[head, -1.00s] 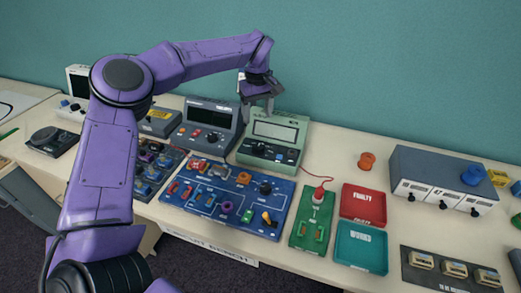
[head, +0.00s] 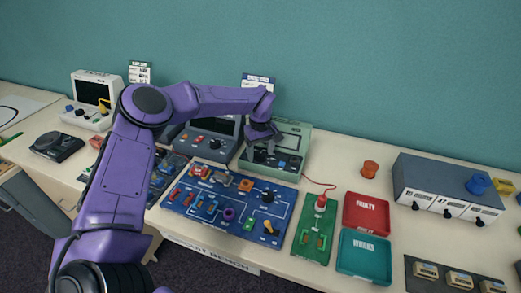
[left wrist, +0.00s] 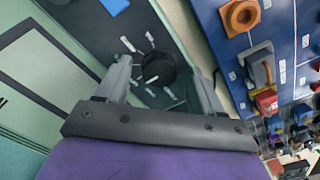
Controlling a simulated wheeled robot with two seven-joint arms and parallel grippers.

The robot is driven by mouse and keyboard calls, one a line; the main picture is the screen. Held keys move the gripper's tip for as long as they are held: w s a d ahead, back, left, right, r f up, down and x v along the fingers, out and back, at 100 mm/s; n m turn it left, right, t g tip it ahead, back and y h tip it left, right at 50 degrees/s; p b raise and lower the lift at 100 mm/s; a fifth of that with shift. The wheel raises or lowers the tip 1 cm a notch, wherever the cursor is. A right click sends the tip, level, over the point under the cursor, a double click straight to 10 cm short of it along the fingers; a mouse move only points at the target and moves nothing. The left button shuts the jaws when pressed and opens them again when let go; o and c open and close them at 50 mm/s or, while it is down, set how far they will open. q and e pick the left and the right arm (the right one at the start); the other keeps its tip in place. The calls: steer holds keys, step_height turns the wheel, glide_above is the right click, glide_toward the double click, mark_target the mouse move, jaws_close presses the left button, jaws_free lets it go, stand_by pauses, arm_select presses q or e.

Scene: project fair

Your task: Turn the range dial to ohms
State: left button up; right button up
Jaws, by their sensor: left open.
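The green bench meter (head: 302,139) stands at the back of the table. It has a wide display and a dark control panel. Its round black range dial (left wrist: 158,68) shows in the left wrist view, with white marks around it; the marks are too small to read. My left gripper (head: 262,146) is over the meter's left part and hides some of its panel and display. In the left wrist view the open jaws (left wrist: 160,76) have one finger on each side of the dial. I cannot tell whether they touch it. My right gripper is not in view.
A dark grey instrument (head: 207,136) stands close left of the meter. A blue circuit board (head: 205,207) with several parts lies in front. A green board (head: 312,238) with a red probe and lead, red tray (head: 366,213) and teal tray (head: 364,253) are right of it.

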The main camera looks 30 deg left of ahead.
arm_select(q)
steer(key=c, duration=1.1)
steer(key=shift+o, duration=0.2)
steer(key=shift+n, duration=0.5)
steer(key=shift+n+b, duration=0.5)
steer(key=shift+n, duration=0.4)
steer(key=shift+n+b, duration=0.55)
steer(key=shift+n, duration=1.75)
steer(key=o, duration=1.1)
steer(key=shift+c, duration=0.2)
